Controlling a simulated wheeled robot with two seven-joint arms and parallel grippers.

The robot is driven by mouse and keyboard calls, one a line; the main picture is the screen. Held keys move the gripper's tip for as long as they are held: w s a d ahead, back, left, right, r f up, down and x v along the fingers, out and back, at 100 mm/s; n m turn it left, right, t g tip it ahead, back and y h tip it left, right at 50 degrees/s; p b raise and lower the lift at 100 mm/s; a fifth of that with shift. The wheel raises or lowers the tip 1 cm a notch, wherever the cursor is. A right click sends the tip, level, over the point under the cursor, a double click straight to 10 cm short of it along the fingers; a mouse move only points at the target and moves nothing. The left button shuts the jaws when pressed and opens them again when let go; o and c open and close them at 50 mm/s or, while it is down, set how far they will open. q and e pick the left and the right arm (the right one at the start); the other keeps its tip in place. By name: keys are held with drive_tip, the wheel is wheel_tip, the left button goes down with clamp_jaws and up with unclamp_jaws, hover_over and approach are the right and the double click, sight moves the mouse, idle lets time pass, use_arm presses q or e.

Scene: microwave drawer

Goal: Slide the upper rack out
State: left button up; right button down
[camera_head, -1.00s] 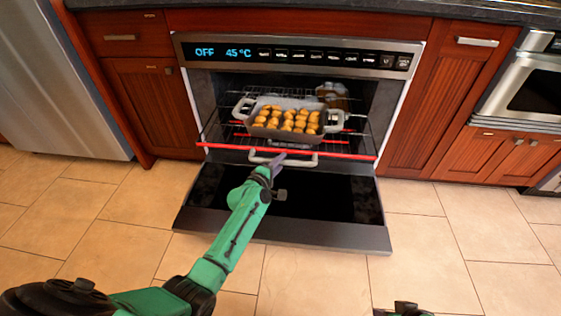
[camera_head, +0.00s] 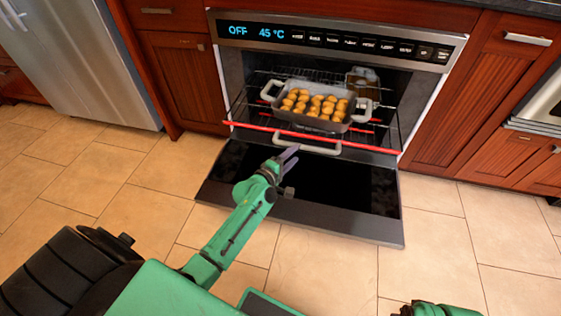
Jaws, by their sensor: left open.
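The oven stands open. A long red bar (camera_head: 345,144) runs across its front, with a pale handle (camera_head: 307,144) just below it. Wire racks (camera_head: 262,84) show inside; I cannot tell which rack the red bar belongs to. A grey two-handled baking dish (camera_head: 330,121) with several round golden pieces of food sits on a rack. Only a piece of my right arm shows at the bottom edge.
The dark oven door (camera_head: 330,218) lies lowered toward me. Red wooden cabinets (camera_head: 183,80) flank the oven, and a steel fridge (camera_head: 85,60) stands at left. Another appliance (camera_head: 544,107) is at the right edge. The tiled floor (camera_head: 325,270) is clear.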

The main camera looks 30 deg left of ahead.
use_arm(q)
drive_tip(key=p+v, duration=0.1)
drive_tip(key=v, duration=0.6)
drive_tip(key=shift+s, duration=0.25)
use_arm(e)
drive_tip(key=f, duration=0.5)
drive_tip(key=shift+w+d, duration=0.15)
drive_tip(key=shift+d, duration=0.05)
use_arm(q)
drive_tip(key=shift+a+r, duration=0.1)
